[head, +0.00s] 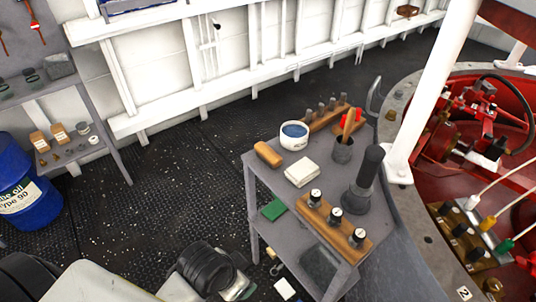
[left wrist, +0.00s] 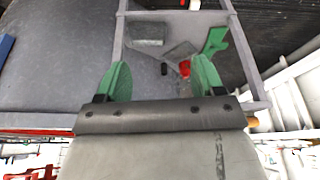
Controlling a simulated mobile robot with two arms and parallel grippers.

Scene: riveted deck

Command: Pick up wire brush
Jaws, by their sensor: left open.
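I cannot surely pick out a wire brush. A tan wooden block (head: 268,154) with rounded ends lies on the left edge of the grey table and may be its back; no bristles show. Wooden handles (head: 349,122) also stand in a dark cup (head: 342,150), their lower ends hidden. My left gripper (left wrist: 162,78) has two green fingers spread wide with nothing between them. In the head view my left arm is low, left of the table and apart from the block. My right gripper is not in view.
The grey table (head: 262,178) also holds a white tub (head: 294,136), a folded cloth (head: 301,172), a gauge block (head: 333,228) and a dark upright cylinder (head: 366,170). Red machinery (head: 480,125) stands at right. A blue drum (head: 25,185) is at left. The deck between is clear.

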